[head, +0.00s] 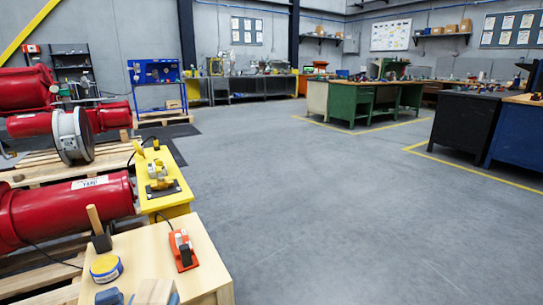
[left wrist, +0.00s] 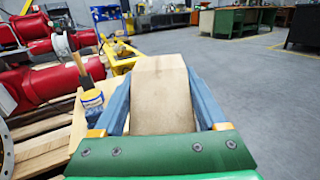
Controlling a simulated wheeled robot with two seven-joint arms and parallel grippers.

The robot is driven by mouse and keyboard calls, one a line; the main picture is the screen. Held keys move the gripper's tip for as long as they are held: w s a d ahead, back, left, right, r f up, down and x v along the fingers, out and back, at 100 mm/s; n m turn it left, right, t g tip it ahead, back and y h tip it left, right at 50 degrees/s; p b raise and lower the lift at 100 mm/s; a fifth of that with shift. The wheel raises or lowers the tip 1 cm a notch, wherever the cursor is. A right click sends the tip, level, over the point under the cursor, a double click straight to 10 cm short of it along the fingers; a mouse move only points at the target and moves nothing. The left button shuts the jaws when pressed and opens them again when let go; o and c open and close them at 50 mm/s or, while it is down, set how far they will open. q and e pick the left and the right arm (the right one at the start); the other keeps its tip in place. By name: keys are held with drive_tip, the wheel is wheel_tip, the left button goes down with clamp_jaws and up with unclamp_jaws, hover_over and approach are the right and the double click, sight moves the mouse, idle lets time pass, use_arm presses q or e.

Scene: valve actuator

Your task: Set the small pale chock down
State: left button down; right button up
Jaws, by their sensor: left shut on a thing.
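The small pale chock (head: 154,291) shows at the bottom edge of the head view, over the near part of the light wooden table (head: 205,285). My left gripper (head: 141,298) is shut on it, with a blue finger on each side. In the left wrist view the chock (left wrist: 160,92) is a tan block between the blue fingers of my left gripper (left wrist: 160,80). I cannot tell whether its underside touches the table. My right gripper is not in view.
A yellow bench (head: 170,205) stands behind. Red cylinders (head: 70,210) on pallets lie left.

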use_arm(q)
drive_tip(key=s+d+r+m+g+h, duration=0.25)
drive_tip(key=d+m+g+h, duration=0.4)
drive_tip(key=m+h, duration=0.55)
drive_tip(key=s+a+f+m+g+h, duration=0.2)
drive_tip(key=s+g+h, duration=0.3)
drive_tip(key=s+h, duration=0.1)
wheel_tip(320, 180, up, 22)
drive_tip(key=n+t+y+p, duration=0.1)
drive_tip(key=n+t+p, duration=0.1)
drive_tip(key=p, duration=2.2)
drive_tip(key=shift+w+d+t+y, duration=0.15)
drive_tip(key=shift+d+t+y, duration=0.15)
drive_tip(key=shift+t, duration=0.45)
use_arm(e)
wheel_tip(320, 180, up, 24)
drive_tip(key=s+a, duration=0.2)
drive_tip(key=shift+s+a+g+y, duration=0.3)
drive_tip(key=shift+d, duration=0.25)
